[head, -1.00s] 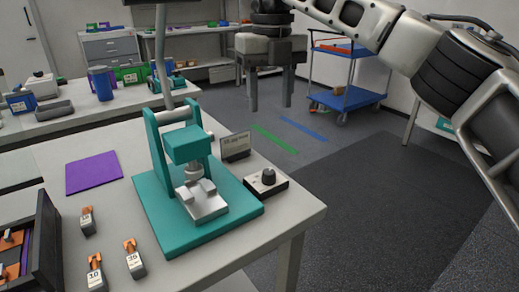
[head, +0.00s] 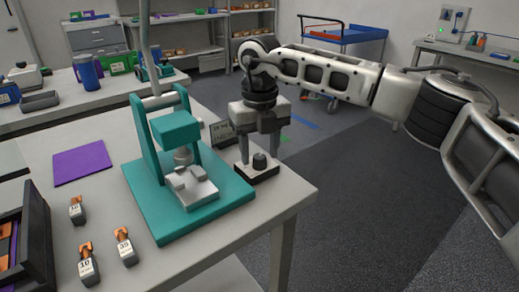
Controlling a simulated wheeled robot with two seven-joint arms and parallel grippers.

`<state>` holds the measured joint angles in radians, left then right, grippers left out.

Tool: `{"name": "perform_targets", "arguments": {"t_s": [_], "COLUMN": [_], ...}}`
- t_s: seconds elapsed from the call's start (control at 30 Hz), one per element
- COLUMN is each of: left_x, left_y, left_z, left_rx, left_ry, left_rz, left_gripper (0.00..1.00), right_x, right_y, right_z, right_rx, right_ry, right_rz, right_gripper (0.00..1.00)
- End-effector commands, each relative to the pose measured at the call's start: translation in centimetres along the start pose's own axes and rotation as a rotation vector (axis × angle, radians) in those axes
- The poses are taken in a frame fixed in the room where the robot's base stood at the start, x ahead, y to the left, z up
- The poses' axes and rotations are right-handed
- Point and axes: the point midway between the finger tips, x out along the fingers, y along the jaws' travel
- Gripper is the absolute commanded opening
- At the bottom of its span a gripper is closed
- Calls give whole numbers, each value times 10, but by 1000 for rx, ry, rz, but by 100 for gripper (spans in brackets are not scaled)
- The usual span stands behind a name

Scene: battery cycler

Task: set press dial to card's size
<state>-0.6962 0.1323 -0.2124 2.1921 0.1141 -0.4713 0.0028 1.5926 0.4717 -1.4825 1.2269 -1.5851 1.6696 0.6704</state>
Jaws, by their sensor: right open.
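The teal press (head: 177,129) stands on its teal base near the table's right end, with a grey metal block on the base. The black dial knob (head: 259,161) sits on a small dark box with a light top, right of the press. The card (head: 220,134) stands behind the dial, partly hidden by my gripper; its writing is too small to read. My right gripper (head: 259,157) points down at the dial, open, with one finger on either side of the knob in the picture. I cannot tell whether the fingers touch it. My left gripper is not in view.
Several labelled small weights with orange tops, one of them marked 35 (head: 125,247), stand at the table's front left beside a dark bin (head: 35,240). A purple mat (head: 82,162) lies behind them. A blue cart (head: 345,34) and shelves stand farther back.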

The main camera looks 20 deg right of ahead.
Motion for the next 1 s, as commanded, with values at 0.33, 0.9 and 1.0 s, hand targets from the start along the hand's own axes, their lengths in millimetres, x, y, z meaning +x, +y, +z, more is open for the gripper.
{"name": "perform_targets", "arguments": {"t_s": [0.33, 0.9, 1.0], "left_x": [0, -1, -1], "left_y": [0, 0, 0], "left_z": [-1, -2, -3], "left_rx": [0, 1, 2], "left_ry": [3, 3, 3], "left_rz": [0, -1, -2], "left_gripper": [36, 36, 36], "right_x": [4, 3, 3], "right_y": [0, 0, 0], "right_z": [0, 0, 0], "right_rx": [0, -55, -107], "right_ry": [-1, -1, -1], "right_rz": [0, -1, -1], "right_gripper": [48, 4, 4]}}
